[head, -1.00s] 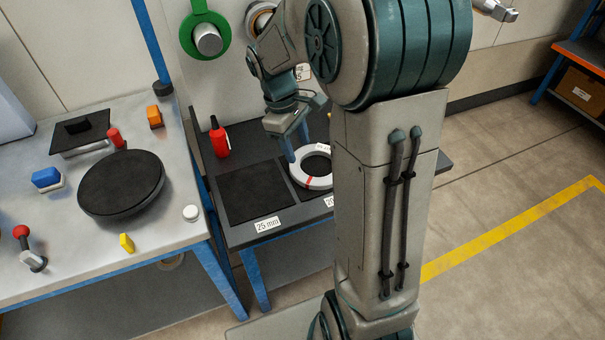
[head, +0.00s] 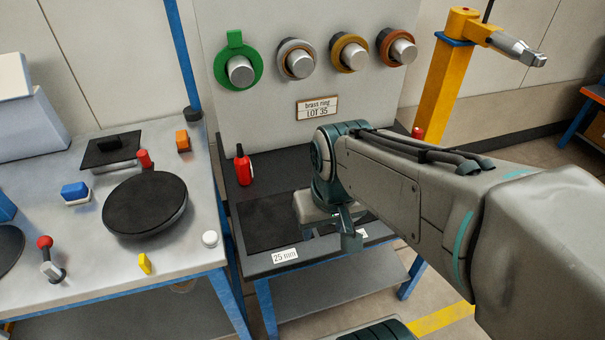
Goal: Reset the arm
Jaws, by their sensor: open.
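My arm reaches in from the right and bends down over the dark side table (head: 345,255). My gripper (head: 345,228) hangs low above the tabletop near its front edge, beside the 25 mm label (head: 285,255). It is open, and nothing shows between its fingers, though my arm hides part of it. The white ring with a red mark, seen earlier on the table, is hidden behind my arm and gripper.
A red bottle (head: 244,166) stands on the side table. Rings hang on pegs behind: green (head: 221,72), grey (head: 283,62), yellow-brown (head: 341,50), copper (head: 385,42). A grey workbench (head: 100,262) with a black round plate (head: 145,205) is at left. A yellow post (head: 440,95) stands right.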

